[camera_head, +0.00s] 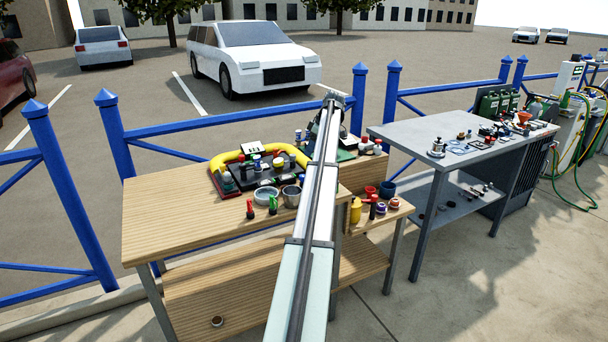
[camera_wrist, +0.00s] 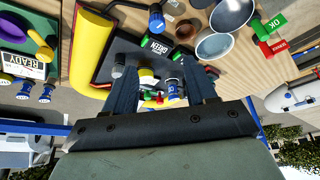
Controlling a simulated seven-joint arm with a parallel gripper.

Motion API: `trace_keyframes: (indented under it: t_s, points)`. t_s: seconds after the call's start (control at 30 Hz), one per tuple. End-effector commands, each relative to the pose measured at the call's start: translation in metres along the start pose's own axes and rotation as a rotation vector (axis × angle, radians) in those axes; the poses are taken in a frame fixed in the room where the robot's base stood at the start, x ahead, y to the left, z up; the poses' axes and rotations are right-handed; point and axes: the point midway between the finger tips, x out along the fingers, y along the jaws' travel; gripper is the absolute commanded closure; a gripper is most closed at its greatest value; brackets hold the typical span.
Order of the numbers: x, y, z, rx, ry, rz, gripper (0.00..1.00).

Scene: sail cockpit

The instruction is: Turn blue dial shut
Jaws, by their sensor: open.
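My gripper (camera_wrist: 160,72) is open in the wrist view, its two dark fingers spread with nothing clamped between them. A small blue dial or knob (camera_wrist: 174,91) with white marks shows between the fingers, nearer the right finger. A yellow-and-white piece (camera_wrist: 147,78) is beside it. Another blue knob (camera_wrist: 156,18) stands farther off, near a green tag, so I cannot tell for certain which is the task's dial. In the head view my arm covers part of the workbench, and the fingers cannot be made out.
A yellow padded tube (camera_wrist: 92,45) curves around the dark panel (camera_wrist: 125,55). Metal bowls (camera_wrist: 213,45) and green and red tags stand nearby. A green board (camera_wrist: 22,60) with a READY sign is at left. The wooden bench (camera_head: 165,215) is bare at its left; a grey table (camera_head: 400,135) stands right.

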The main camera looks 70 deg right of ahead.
Motion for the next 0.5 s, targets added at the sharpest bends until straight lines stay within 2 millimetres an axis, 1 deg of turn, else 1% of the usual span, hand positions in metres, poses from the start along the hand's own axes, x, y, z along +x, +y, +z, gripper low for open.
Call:
trace_keyframes:
  t_s: [0.03,0.1,0.17,0.23,0.37,0.5]
  points:
    - [-0.006,0.003,0.008,0.001,-0.005,-0.005,0.44]
    - [-0.010,0.003,0.015,-0.001,-0.010,-0.011,0.44]
    - [-0.009,0.003,0.018,-0.002,-0.012,-0.013,0.44]
    - [-0.005,0.003,0.018,-0.002,-0.013,-0.014,0.44]
    - [0.011,0.002,0.018,-0.003,-0.013,-0.015,0.44]
    - [0.035,0.002,0.018,-0.002,-0.013,-0.015,0.44]
